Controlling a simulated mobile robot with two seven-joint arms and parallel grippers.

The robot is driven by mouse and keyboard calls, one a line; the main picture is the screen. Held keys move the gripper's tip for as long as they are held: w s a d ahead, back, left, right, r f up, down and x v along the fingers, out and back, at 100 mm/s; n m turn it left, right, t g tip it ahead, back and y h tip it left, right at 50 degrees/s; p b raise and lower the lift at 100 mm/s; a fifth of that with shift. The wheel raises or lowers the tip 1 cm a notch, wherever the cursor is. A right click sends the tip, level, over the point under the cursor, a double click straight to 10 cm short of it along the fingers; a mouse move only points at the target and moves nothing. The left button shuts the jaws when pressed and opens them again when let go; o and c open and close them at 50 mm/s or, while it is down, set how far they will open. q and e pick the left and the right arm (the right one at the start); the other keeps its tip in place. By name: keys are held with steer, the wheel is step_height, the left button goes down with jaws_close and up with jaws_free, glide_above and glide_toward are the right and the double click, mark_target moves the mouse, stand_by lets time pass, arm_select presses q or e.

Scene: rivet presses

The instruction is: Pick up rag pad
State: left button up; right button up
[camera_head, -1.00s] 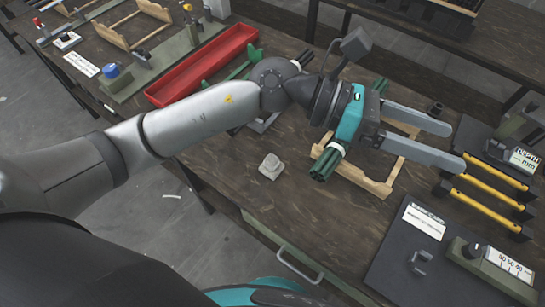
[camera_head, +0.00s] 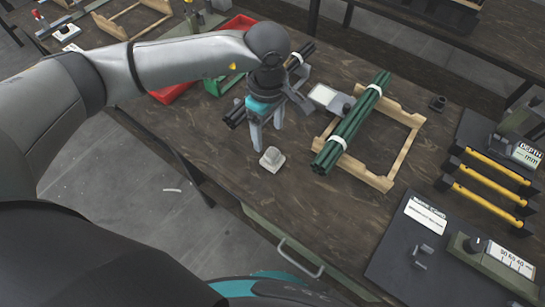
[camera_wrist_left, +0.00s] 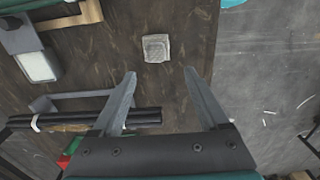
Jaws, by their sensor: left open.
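The rag pad (camera_head: 272,159) is a small light-grey folded pad lying on the dark wooden table, near its front edge. My left gripper (camera_head: 266,143) is open and points down just behind and left of the pad. In the left wrist view the pad (camera_wrist_left: 156,48) lies ahead of the fingers and between their lines, with nothing gripped. The left gripper's two fingers (camera_wrist_left: 160,80) are spread wide apart there. My right gripper is not in view.
A green rod bundle (camera_head: 350,125) rests on a wooden frame (camera_head: 404,158) right of the pad. A dark rod bundle (camera_head: 236,116) lies beside my gripper. A red tray (camera_head: 236,25) is behind my arm. Bare tabletop lies in front of the wooden frame.

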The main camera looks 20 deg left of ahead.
mark_target(273, 151)
arm_select(q)
step_height(273, 151, down, 4)
steer(key=shift+f, duration=0.2)
steer(key=f, duration=0.3)
steer(key=f+b, duration=0.1)
steer(key=f, duration=0.1)
steer(key=shift+w+d, duration=0.2)
steer(key=shift+d, duration=0.2)
jaws_close()
